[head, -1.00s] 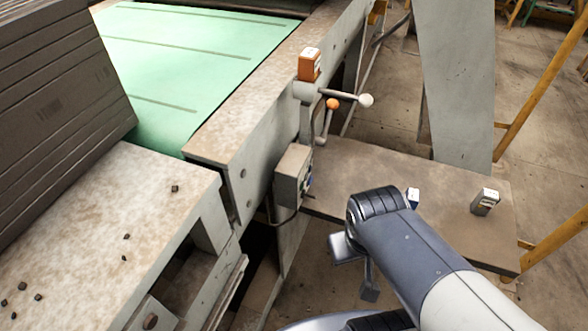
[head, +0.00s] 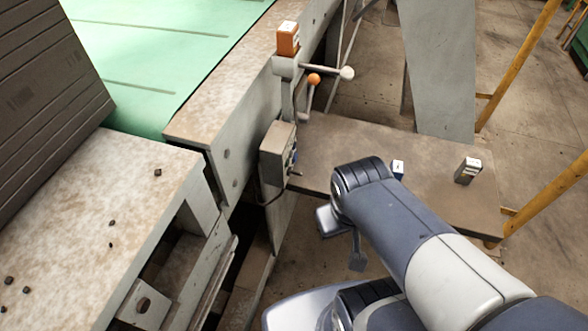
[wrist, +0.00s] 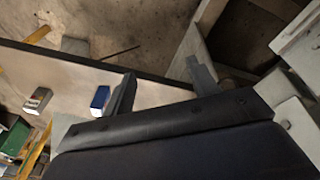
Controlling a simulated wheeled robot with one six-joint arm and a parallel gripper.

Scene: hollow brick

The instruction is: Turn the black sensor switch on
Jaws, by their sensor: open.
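The switch that looks black (head: 468,171), a small dark box with a white top, stands on the right part of the brown table in the head view. It seems to be the white-topped box (wrist: 38,100) at the left of the wrist view. A blue and white switch (head: 397,169) stands nearer my arm; it also shows in the wrist view (wrist: 99,97). My gripper (head: 342,238) is open and empty, in front of the table's near edge and left of both switches. In the wrist view its fingers (wrist: 160,76) are apart, touching neither switch. The switches' on or off state is too small to read.
The brown table (head: 425,205) adjoins the machine frame. An orange switch (head: 288,40) sits on the machine, above levers with white and orange knobs. A grey control box (head: 278,150) juts out left of my gripper. A grey slanted panel (head: 437,70) and yellow rails stand behind.

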